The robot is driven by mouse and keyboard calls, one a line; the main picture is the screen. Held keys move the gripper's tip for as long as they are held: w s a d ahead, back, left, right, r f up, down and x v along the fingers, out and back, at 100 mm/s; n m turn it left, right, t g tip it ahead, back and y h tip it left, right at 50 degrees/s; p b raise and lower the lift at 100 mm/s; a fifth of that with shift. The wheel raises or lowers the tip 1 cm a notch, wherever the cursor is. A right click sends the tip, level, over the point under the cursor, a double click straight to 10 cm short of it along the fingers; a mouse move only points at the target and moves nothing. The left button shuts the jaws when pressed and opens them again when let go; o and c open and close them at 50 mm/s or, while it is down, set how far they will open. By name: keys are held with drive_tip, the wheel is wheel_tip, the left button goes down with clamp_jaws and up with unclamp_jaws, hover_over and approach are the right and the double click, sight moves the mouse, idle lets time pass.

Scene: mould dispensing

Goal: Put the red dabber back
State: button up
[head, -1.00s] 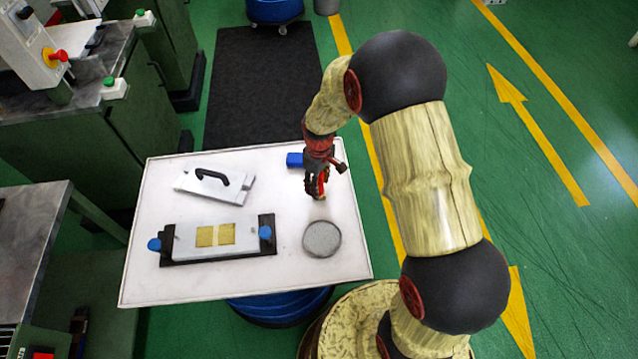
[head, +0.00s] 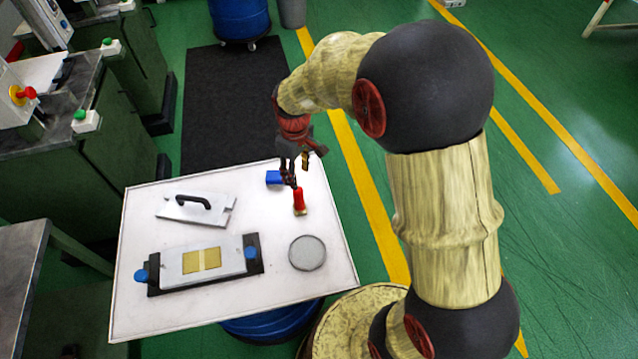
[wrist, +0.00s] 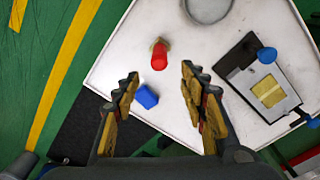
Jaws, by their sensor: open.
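My gripper (head: 295,175) is open and empty, above and behind the dabber in the head view. In the wrist view the dabber (wrist: 159,55) shows beyond the open fingers (wrist: 160,85), clear of both. The blue block (wrist: 147,97) shows between the fingers, lower than the dabber.
The white table (head: 150,315) also holds a mould base (head: 225,262) with two yellowish squares and blue knobs, and a grey plate with a black handle (head: 196,205). Green machines (head: 125,125) stand at the left. A dark mat (head: 235,100) lies behind the table.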

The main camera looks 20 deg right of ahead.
drive_tip(key=s+r+m+t, duration=0.1)
drive_tip(key=s+r, duration=0.3)
drive_tip(key=r, duration=0.4)
drive_tip(key=s+r+m+t, duration=0.2)
drive_tip(key=s+r, duration=0.3)
drive_tip(key=r, duration=0.2)
drive_tip(key=s+r+m+t, duration=0.1)
drive_tip(key=s+r, duration=0.2)
drive_tip(key=s, duration=0.3)
drive_tip(key=s+r+m+t, duration=0.1)
drive_tip(key=s+r+m, duration=0.1)
drive_tip(key=s, duration=0.5)
drive_tip(key=shift+v, duration=0.85)
drive_tip(key=shift+w, duration=0.15)
